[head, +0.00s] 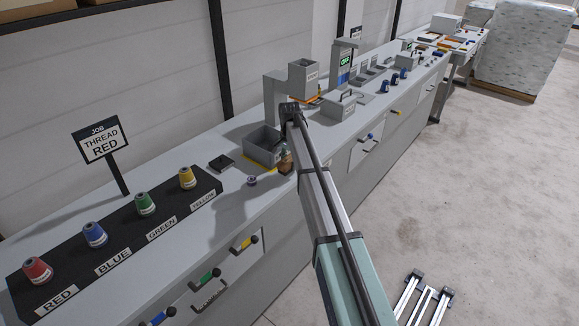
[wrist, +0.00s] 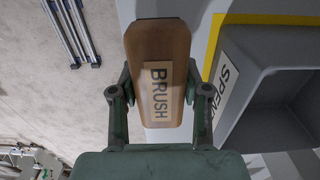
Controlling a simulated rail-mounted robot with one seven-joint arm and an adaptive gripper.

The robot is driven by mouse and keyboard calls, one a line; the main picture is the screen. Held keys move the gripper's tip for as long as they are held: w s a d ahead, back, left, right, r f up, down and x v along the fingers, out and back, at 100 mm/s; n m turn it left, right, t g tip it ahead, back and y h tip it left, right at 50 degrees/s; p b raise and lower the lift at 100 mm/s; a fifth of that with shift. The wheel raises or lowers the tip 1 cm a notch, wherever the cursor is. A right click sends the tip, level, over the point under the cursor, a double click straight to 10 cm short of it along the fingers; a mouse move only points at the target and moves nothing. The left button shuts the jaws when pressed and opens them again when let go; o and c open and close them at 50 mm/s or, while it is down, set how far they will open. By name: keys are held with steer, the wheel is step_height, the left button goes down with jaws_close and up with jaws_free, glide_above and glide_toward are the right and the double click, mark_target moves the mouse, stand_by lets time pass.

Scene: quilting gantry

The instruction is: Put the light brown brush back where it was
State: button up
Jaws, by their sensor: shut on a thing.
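The light brown brush (wrist: 158,45), with a pale label reading BRUSH, is upright in the picture between the two fingers of my gripper (wrist: 158,84) in the wrist view. The fingers are shut on its sides. In the head view the brush (head: 285,163) shows small and partly hidden by my arm, near the counter's front edge beside a grey open bin. Its lower part and any bristles are not clear. I cannot tell which spot it came from.
The grey bin (head: 262,150) has yellow edging, and its label, partly readable as "SPEN", shows in the wrist view (wrist: 228,82). A small purple spool (head: 252,181) and a dark tray (head: 221,162) stand left of it. A grey machine (head: 277,95) rises behind. Thread cones stand on a black board (head: 120,235).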

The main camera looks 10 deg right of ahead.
mark_target(289, 158)
steer(key=shift+f, duration=1.3)
steer(key=shift+f, duration=0.2)
steer(key=o, duration=1.3)
steer(key=shift+r, duration=0.1)
step_height(289, 158, up, 12)
steer(key=b, duration=0.4)
steer(key=shift+r, duration=0.1)
